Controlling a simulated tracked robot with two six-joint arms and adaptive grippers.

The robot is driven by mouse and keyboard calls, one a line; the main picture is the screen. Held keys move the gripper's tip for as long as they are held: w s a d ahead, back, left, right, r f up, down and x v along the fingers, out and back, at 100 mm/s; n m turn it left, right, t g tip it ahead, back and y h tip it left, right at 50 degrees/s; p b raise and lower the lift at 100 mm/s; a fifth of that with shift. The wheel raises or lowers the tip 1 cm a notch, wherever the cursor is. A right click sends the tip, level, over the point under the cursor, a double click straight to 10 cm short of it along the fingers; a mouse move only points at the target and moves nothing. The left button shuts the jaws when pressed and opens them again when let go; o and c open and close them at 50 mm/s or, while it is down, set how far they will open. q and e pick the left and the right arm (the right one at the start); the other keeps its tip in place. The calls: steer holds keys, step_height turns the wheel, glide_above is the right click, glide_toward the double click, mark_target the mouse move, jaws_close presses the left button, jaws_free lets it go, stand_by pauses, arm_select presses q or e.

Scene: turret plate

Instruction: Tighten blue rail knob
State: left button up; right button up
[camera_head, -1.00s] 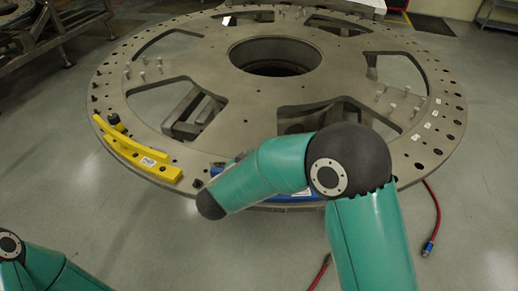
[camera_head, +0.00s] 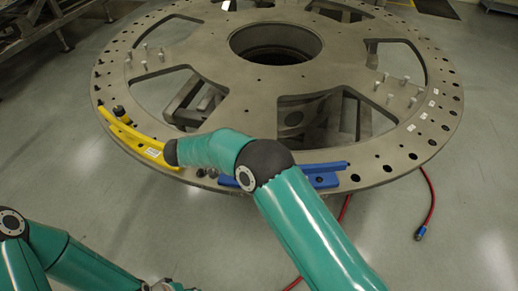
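The blue rail (camera_head: 328,168) lies along the near edge of the turret plate (camera_head: 372,178). My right arm crosses in front of its middle and hides part of it; its left end (camera_head: 228,181) shows below the arm. Two small dark round pieces (camera_head: 207,172) sit at the plate's edge just left of that end; I cannot tell whether one is the rail's knob. My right arm reaches in from the bottom right, its dark wrist joint beside the yellow rail's right end. Its gripper is not visible. My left arm is low at the bottom left, and its gripper is not clearly visible.
A yellow rail (camera_head: 137,141) with a black knob (camera_head: 119,112) lies on the plate's left edge. Several metal pins stand on the plate, which has large cut-outs and a central hole. A red hose (camera_head: 433,195) lies on the floor at right. A metal frame stands at upper left.

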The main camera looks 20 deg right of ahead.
steer(key=shift+m+g, duration=0.3)
steer(key=shift+g, duration=0.1)
steer(key=o, duration=1.2)
steer(key=shift+c, duration=0.2)
steer(key=v, duration=0.7)
steer(key=shift+a, duration=0.25)
